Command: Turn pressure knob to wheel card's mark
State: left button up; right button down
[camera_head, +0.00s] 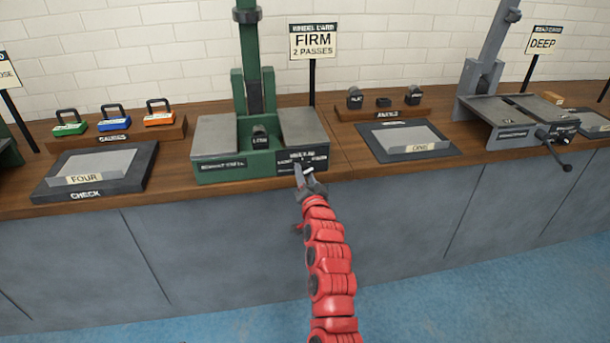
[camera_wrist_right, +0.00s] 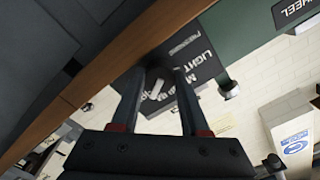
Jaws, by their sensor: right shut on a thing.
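The wheel card (camera_head: 313,42) stands on a post behind the green machine (camera_head: 238,160) and reads "FIRM, 2 PASSES". The machine's dark front panel (camera_head: 302,158) has small white lettering at its right side. My right gripper (camera_head: 303,176) reaches this panel from the front. In the right wrist view, its two fingers (camera_wrist_right: 160,84) are shut on the dark pressure knob (camera_wrist_right: 158,74), with a white mark between them. The panel lettering there shows "LIGHT" and part of "MED"; the fingers hide the rest. I cannot tell exactly where the knob points. My left gripper is not in view.
A tray marked "FOUR" (camera_head: 137,174) and a rack of coloured weights (camera_head: 116,134) stand left on the wooden counter. A tray marked "ONE" (camera_head: 442,148) and a grey machine with a lever (camera_head: 492,118) stand right. The floor in front is clear.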

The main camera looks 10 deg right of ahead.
dwell(0.4)
jog(key=shift+c, duration=2)
grip_release()
jog(key=shift+s, duration=0.1)
jog(key=s, duration=1.7)
jog(key=shift+s, duration=0.15)
